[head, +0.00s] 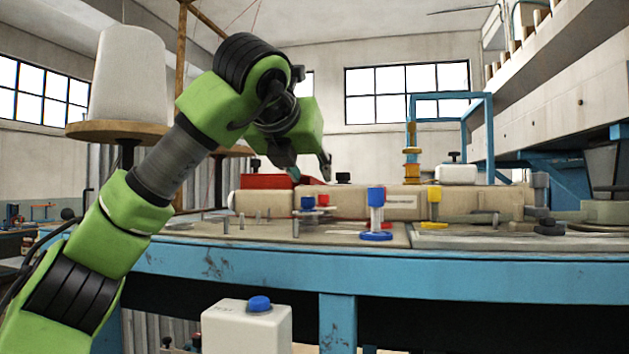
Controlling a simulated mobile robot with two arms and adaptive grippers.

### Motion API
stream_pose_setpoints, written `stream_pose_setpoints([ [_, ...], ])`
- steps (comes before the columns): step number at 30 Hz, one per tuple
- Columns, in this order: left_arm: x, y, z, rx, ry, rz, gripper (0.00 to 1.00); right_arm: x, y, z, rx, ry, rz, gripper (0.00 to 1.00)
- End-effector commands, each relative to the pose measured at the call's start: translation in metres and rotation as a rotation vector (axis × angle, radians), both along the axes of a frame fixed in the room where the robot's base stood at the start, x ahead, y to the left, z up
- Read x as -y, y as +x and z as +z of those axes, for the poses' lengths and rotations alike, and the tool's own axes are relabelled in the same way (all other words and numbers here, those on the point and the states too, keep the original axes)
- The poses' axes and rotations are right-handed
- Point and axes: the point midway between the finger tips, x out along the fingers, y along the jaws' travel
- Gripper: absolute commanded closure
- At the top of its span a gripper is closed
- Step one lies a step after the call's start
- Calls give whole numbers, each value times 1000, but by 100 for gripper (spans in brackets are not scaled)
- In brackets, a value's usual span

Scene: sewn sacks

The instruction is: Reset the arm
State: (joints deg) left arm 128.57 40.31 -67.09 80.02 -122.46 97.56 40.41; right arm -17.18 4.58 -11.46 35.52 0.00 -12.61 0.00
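My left arm (170,170) is green and dark grey and rises from the lower left, bending over towards the middle. My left gripper (309,176) hangs at its end, pointing down, with two fingers apart and nothing seen between them. It appears above or in front of a red block (266,181) and a long beige sack-like body (350,203) on the blue-edged bench (400,262). I cannot tell whether it touches them. My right arm and gripper are not in view.
A blue-and-white spool-like piece (376,214), a yellow-topped post (434,203) and several short metal pins stand on the bench. A white box with a blue button (246,328) stands in front. A large white cone (127,75) stands behind my arm at left.

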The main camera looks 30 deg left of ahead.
Motion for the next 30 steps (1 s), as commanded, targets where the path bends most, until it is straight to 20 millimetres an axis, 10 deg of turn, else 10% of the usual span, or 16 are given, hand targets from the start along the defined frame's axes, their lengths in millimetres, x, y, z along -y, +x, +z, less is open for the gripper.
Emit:
stream_pose_setpoints([
  [19,1,-6,4,-1,0,0,67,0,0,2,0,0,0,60],
  [30,1,-6,63,-1,0,0,67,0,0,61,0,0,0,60],
])
